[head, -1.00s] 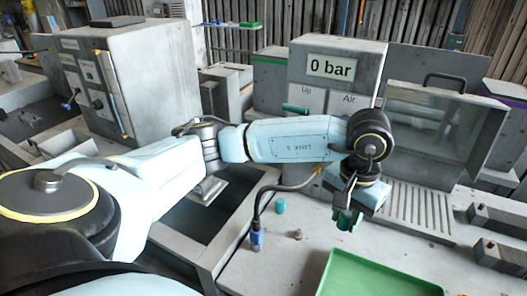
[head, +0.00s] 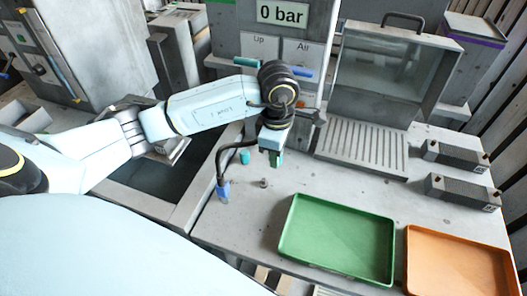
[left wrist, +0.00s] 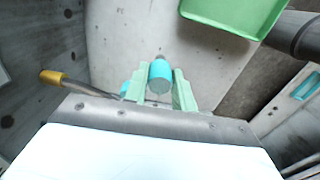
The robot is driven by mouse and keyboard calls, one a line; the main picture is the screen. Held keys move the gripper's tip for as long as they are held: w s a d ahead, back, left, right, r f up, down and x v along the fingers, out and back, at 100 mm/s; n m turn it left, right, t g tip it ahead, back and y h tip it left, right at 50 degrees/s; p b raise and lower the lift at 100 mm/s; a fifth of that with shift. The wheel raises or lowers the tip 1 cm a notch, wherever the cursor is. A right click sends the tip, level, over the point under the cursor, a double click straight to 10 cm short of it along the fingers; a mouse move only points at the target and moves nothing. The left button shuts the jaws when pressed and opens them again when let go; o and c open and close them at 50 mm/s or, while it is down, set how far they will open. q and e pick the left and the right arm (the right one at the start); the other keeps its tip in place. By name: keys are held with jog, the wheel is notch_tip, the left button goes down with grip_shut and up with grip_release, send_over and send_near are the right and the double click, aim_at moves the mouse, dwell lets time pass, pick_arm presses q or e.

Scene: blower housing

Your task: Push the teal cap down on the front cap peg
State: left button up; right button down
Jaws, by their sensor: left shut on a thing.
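My left gripper (head: 271,157) is shut on a teal cap (left wrist: 160,78), which shows between its pale green fingers in the left wrist view. In the head view the fingers mostly hide this cap. A small grey bare peg (head: 264,183) stands on the bench just below the gripper in the picture. In the wrist view a grey tip (left wrist: 159,57) shows just beyond the cap; I cannot tell whether they touch. Another teal cap (head: 245,158) stands on the bench left of the gripper. My right gripper is not in view.
A blue connector (head: 223,191) on a dark hose stands left of the peg. A green tray (head: 337,276) and an orange tray (head: 462,238) lie at the front right. A "0 bar" box (head: 281,48) stands behind. Bare bench lies right of the gripper.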

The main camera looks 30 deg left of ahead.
pick_arm(q)
jog(key=n, duration=0.3)
jog(key=shift+s+a+f, duration=0.15)
jog(key=shift+a, duration=0.15)
jog(key=n, duration=0.3)
jog(key=a+f+n+p, duration=0.1)
jog(key=n, duration=0.2)
jog(key=s+a+f+n+p, duration=0.1)
jog(key=n, duration=0.3)
jog(key=shift+s+a+f, duration=0.1)
jog(key=shift+f, duration=0.15)
jog(key=shift+f+b, duration=1.3)
jog(key=shift+f, duration=0.5)
jog(key=shift+f, duration=0.1)
jog(key=shift+f+b, duration=0.6)
